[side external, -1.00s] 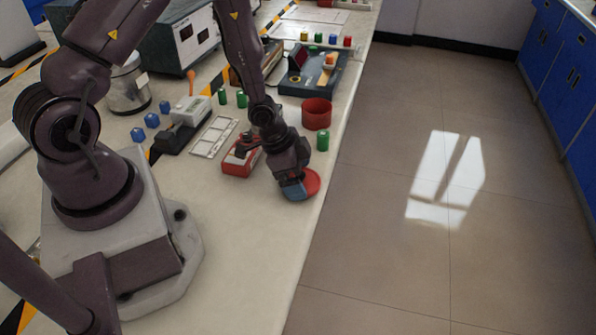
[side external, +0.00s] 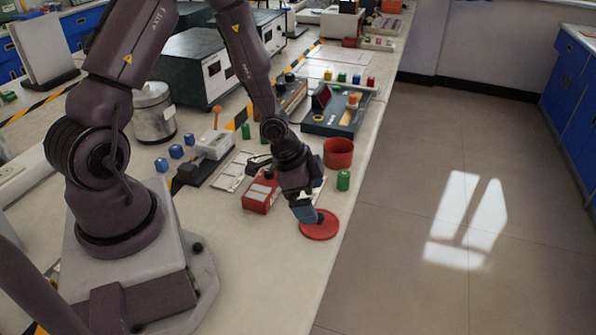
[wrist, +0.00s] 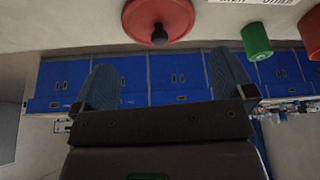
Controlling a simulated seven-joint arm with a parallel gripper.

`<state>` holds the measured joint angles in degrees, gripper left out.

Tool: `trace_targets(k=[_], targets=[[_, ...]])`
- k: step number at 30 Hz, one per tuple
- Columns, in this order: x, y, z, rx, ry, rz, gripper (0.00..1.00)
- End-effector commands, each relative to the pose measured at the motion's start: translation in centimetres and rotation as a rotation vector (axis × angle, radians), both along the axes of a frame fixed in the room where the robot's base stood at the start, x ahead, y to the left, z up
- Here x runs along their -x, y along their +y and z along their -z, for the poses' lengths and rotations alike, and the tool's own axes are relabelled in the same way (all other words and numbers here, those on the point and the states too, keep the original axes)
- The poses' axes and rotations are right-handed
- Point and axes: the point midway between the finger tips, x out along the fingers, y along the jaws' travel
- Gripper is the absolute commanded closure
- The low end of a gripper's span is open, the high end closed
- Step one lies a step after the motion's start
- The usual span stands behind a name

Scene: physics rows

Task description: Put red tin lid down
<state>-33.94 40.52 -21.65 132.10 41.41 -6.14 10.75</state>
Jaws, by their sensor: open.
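The red tin lid (side external: 318,231) lies flat on the bench top near its right edge. In the wrist view the lid (wrist: 180,18) shows its dark knob, beyond and between my fingertips. My gripper (side external: 306,213) is low over the lid's left side, and its blue finger hides part of the lid. In the wrist view the two blue fingers of my gripper (wrist: 165,70) stand wide apart with nothing between them. The open red tin (side external: 338,155) stands farther back on the bench.
A green cylinder (side external: 343,180) stands between the lid and the tin, close to the bench edge. A red box (side external: 260,193) sits left of my gripper. A dark tray (side external: 322,124) with small parts is farther back. Bare bench (side external: 285,270) lies in front.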

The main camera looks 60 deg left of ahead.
Motion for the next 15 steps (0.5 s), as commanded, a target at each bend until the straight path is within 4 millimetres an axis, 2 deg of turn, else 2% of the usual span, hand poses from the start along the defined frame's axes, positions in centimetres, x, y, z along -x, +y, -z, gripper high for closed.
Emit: trace_targets(k=[3, 15], targets=[[0.6, 0.6, -1.8, -0.002, -0.003, -0.006, 0.0], [1.9, 1.4, -5.6, -0.001, -0.002, -0.005, 0.0]])
